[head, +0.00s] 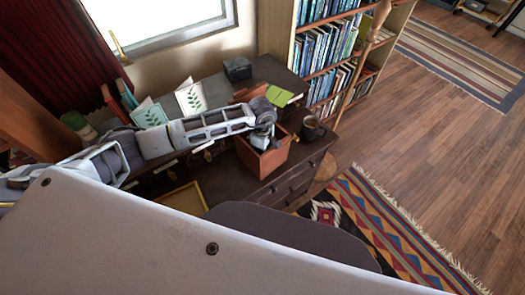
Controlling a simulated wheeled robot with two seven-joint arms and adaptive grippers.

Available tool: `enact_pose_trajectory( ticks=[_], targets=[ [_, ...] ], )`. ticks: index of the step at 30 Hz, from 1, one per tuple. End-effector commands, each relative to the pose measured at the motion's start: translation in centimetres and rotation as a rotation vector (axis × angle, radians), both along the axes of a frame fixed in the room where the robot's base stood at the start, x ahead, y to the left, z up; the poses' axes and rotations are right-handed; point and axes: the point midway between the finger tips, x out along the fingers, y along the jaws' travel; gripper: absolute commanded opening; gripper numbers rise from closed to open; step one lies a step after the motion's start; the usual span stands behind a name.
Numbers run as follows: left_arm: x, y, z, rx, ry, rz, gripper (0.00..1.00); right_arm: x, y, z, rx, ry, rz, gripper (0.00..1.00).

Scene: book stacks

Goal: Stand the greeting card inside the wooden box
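Two white greeting cards with green leaf prints stand open on the dark desk: one card (190,97) near the window, another card (149,113) to its left. The open wooden box (262,163) is reddish brown and sits near the desk's right front edge. My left arm reaches across the desk from the left, in front of the cards. My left gripper (263,138) points down at the box's opening; its fingers are small and partly hidden, so I cannot tell whether they hold anything. My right gripper is not in view.
A dark mug (312,129) stands right of the box. A yellow-edged tray (182,199) is at the front left. A bookcase (325,50) stands behind the desk's right end.

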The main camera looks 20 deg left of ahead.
Motion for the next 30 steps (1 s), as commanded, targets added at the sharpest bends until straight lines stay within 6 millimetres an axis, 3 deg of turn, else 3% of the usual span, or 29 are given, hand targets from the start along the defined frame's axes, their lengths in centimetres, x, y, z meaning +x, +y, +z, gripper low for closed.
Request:
enact_pose_trajectory(
  ticks=[3,9,25,30],
  targets=[
    [0.0,0.0,-0.3,0.0,0.0,0.0,0.0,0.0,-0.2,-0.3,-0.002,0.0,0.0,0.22],
    [0.0,0.0,-0.2,0.0,0.0,0.0,0.26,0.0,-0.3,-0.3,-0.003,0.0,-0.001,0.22],
    [0.0,0.0,0.0,0.0,0.0,0.0,0.27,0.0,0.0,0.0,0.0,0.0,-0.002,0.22],
    [0.1,0.0,1.4,-0.001,-0.003,0.001,0.27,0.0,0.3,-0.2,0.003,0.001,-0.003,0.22]
  ],
)
